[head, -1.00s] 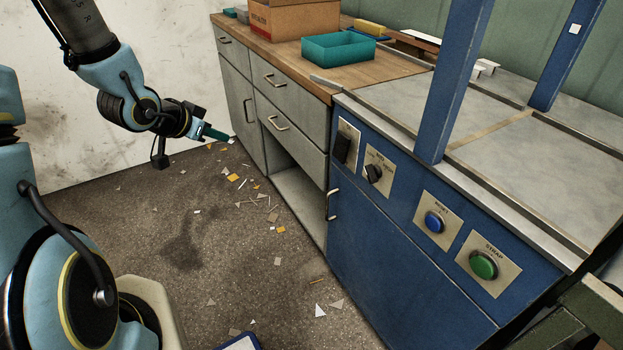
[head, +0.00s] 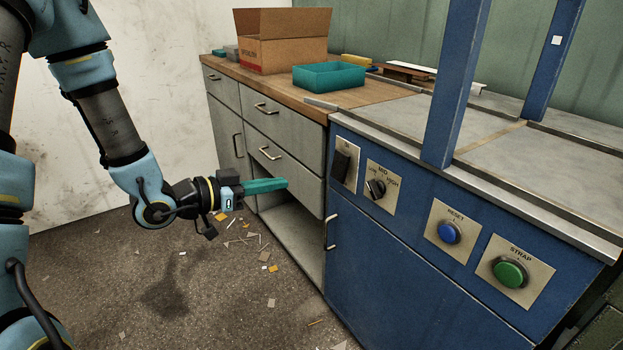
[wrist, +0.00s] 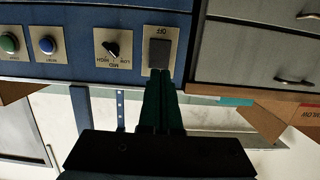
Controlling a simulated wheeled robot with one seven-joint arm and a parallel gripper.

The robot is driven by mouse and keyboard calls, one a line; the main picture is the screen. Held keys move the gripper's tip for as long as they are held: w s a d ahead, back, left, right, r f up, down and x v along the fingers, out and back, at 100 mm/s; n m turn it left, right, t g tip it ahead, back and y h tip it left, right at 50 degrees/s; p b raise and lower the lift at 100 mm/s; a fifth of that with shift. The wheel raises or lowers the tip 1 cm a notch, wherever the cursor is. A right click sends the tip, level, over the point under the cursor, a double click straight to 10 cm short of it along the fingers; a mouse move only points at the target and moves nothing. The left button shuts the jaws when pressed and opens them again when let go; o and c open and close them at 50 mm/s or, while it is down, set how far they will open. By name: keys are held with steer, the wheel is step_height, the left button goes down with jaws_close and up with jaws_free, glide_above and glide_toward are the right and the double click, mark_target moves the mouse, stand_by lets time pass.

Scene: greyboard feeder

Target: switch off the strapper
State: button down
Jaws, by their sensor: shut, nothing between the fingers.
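The strapper is the blue cabinet (head: 400,255) with a metal top and blue posts. On its front panel, at the left end, is a black rocker switch (head: 341,166) on a pale plate. In the wrist view, which is upside down, the rocker (wrist: 160,54) has an OFF label on its plate; which side is pressed I cannot tell. My gripper (head: 284,183) has teal fingers, shut and empty. It is left of the panel, in front of the grey drawers, apart from the switch. In the wrist view the fingertips (wrist: 160,78) line up with the rocker's near edge.
Right of the rocker are a LOW-MID-HIGH knob (head: 377,190), a blue RESET button (head: 449,233) and a green STRAP button (head: 510,273). A handle (head: 329,232) sticks out below the panel. A teal bin (head: 330,77) and a cardboard box (head: 280,42) stand on the wooden counter.

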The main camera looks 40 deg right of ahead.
mark_target(337, 175)
steer(key=d+f, duration=0.1)
steer(key=d, duration=0.8)
steer(key=d+f, duration=0.1)
steer(key=d, duration=0.3)
steer(key=shift+s+d+f, duration=0.3)
steer(key=shift+s+f, duration=0.05)
steer(key=shift+s, duration=0.05)
steer(key=shift+f+b, duration=0.1)
steer(key=shift+b, duration=0.35)
steer(key=shift+d+f+b, duration=0.1)
steer(key=shift+f+b, duration=0.15)
steer(key=shift+b, duration=0.2)
steer(key=shift+d+h+b, duration=0.15)
steer(key=shift+h+b, duration=0.25)
steer(key=shift+b, duration=0.05)
steer(key=shift+r, duration=0.2)
